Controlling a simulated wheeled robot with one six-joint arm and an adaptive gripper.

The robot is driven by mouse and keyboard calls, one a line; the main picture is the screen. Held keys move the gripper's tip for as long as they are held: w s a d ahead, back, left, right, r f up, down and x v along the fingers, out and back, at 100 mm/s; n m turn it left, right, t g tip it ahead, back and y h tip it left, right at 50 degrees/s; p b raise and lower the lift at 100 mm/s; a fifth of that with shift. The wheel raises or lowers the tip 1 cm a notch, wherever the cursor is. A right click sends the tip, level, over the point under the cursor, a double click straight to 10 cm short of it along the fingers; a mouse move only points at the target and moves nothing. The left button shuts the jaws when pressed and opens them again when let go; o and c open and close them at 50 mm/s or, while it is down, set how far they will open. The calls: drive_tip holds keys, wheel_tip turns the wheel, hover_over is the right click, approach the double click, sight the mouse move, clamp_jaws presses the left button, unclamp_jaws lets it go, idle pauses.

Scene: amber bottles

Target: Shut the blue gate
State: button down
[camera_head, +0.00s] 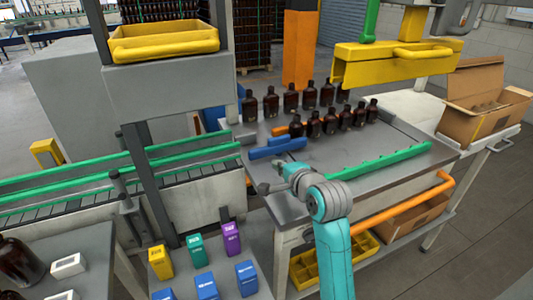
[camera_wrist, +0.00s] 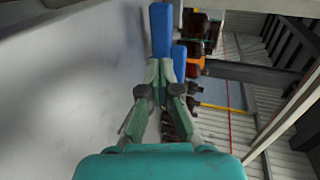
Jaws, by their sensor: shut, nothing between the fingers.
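The blue gate (camera_head: 277,148) shows in the head view as a low blue bar at the left end of the grey table, in front of the rows of bottles. My gripper (camera_head: 263,188) is at the table's left front part, nearer to the camera than the blue bar. In the wrist view, a blue bar (camera_wrist: 161,30) stands just beyond the tips of my gripper (camera_wrist: 161,72). I cannot tell whether they touch. A second blue piece (camera_wrist: 179,62) shows beside it. My fingers are shut with nothing between them.
Several amber bottles (camera_head: 313,124) stand in rows behind the gate. A green rail (camera_head: 378,160) runs along the table's right front. A conveyor with green rails (camera_head: 195,160) meets the table's left side. A yellow fixture (camera_head: 392,62) hangs above. Bare table lies between my gripper and the green rail.

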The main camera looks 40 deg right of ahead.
sight(263, 151)
drive_tip(key=x, duration=0.7)
drive_tip(key=shift+w+r, duration=0.15)
drive_tip(key=shift+r, duration=0.2)
drive_tip(key=shift+w+d, duration=0.25)
drive_tip(key=shift+w, duration=0.5)
